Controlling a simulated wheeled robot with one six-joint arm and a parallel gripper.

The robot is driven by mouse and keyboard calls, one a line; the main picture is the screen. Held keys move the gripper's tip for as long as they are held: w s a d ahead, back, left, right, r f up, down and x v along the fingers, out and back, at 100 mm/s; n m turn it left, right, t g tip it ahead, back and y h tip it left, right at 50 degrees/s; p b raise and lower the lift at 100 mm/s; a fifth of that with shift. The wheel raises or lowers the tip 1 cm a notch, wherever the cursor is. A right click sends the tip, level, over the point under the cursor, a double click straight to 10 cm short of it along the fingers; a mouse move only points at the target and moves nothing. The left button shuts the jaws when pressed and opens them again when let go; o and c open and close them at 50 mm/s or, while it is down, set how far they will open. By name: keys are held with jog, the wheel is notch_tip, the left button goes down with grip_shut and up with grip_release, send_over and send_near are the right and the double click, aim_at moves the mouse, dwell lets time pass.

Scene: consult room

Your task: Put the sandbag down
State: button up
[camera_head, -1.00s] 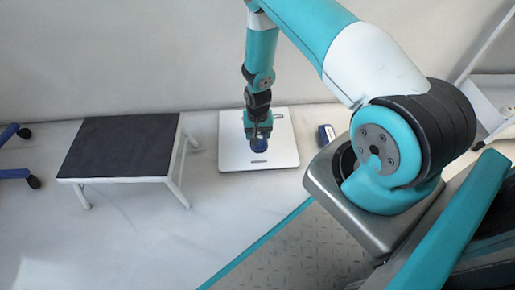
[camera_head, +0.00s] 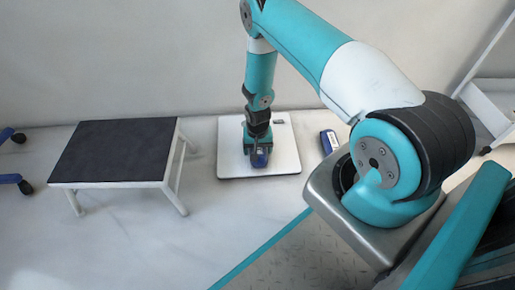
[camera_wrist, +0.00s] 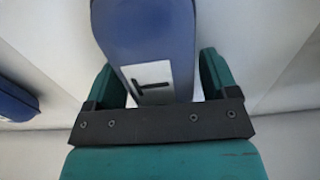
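The sandbag is a blue, rounded block (camera_head: 260,159) with a white label bearing a black mark. In the head view it is at the lower end of my arm, over the white square platform (camera_head: 229,166). In the wrist view the sandbag (camera_wrist: 150,35) sits between the two teal fingers of my gripper (camera_wrist: 165,82), which is shut on it. In the head view my gripper (camera_head: 259,147) points straight down. I cannot tell whether the sandbag's underside touches the platform.
A second blue block (camera_head: 328,141) lies on the floor just right of the platform; a blue block also shows at the left edge of the wrist view (camera_wrist: 14,101). A black-topped step stool (camera_head: 115,150) stands left. The wall is close behind. Floor in front is clear.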

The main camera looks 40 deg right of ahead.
jog(key=shift+o, duration=0.2)
notch_tip(320, 180, up, 12)
jog(key=p, duration=0.6)
jog(key=shift+p, duration=0.4)
jog(key=a+r+n+y, duration=0.1)
jog(key=a+r+n, duration=0.1)
jog(key=a+r, duration=0.5)
jog(key=s+a+r+n+y, duration=0.1)
jog(key=a+r+n, duration=0.15)
jog(key=r, duration=0.85)
jog(key=a+r+n, duration=0.2)
jog(key=a+r, duration=0.3)
jog(key=r, duration=0.5)
jog(key=s+a+r+n+y, duration=0.1)
jog(key=s+a+r+n, duration=0.2)
jog(key=s+r, duration=0.4)
jog(key=s+a+r+n+y, duration=0.1)
jog(key=s+a+r+n, duration=0.3)
jog(key=s, duration=0.9)
notch_tip(320, 180, up, 4)
jog(key=shift+s+a+f, duration=0.2)
jog(key=shift+a+f, duration=0.05)
jog(key=shift+a, duration=0.1)
